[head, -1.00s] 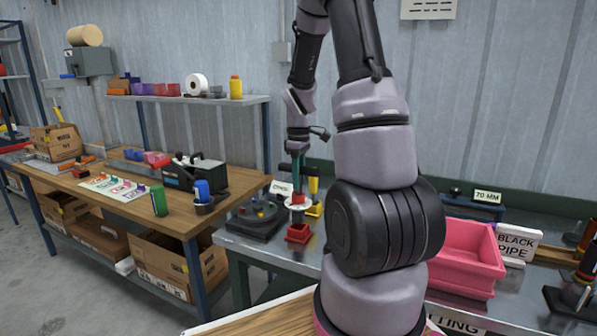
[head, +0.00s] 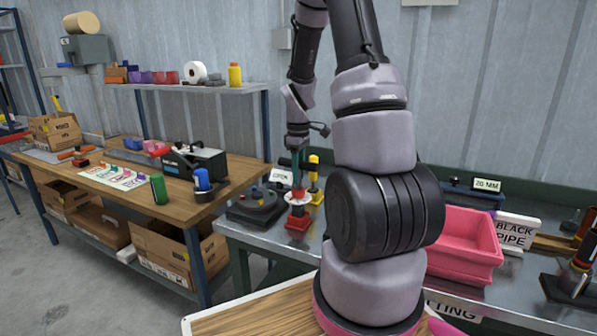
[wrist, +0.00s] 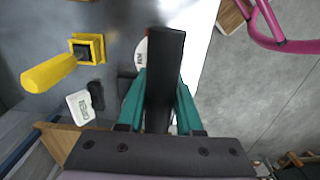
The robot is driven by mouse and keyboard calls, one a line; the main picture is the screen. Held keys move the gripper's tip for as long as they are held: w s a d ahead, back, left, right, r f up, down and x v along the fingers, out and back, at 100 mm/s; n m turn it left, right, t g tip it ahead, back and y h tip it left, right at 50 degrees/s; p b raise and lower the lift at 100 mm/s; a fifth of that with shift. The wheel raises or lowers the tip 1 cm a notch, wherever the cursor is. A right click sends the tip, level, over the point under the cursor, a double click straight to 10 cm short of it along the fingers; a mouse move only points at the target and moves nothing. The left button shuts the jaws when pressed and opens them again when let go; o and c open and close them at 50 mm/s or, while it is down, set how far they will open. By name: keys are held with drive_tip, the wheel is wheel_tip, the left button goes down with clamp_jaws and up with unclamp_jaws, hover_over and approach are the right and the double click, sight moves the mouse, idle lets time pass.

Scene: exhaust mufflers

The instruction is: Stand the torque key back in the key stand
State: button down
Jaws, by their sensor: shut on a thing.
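The torque key (head: 298,196) hangs upright below my gripper (head: 298,176), with a black crossbar, a red collar and a white disc. In the wrist view the teal fingers of my gripper (wrist: 160,100) are shut on the black bar of the key (wrist: 165,65). A small red key stand (head: 298,223) is on the metal bench directly below the key. The key's lower end is close over the stand or in it; I cannot tell which. In the wrist view my gripper and the bar hide the red stand.
A yellow key (head: 314,175) stands just right and behind; it also shows in the wrist view (wrist: 50,73) with its yellow socket (wrist: 87,48). A pink bin (head: 468,245) is right.

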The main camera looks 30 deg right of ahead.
drive_tip(key=shift+f, duration=1.4)
drive_tip(key=c, duration=0.5)
unclamp_jaws()
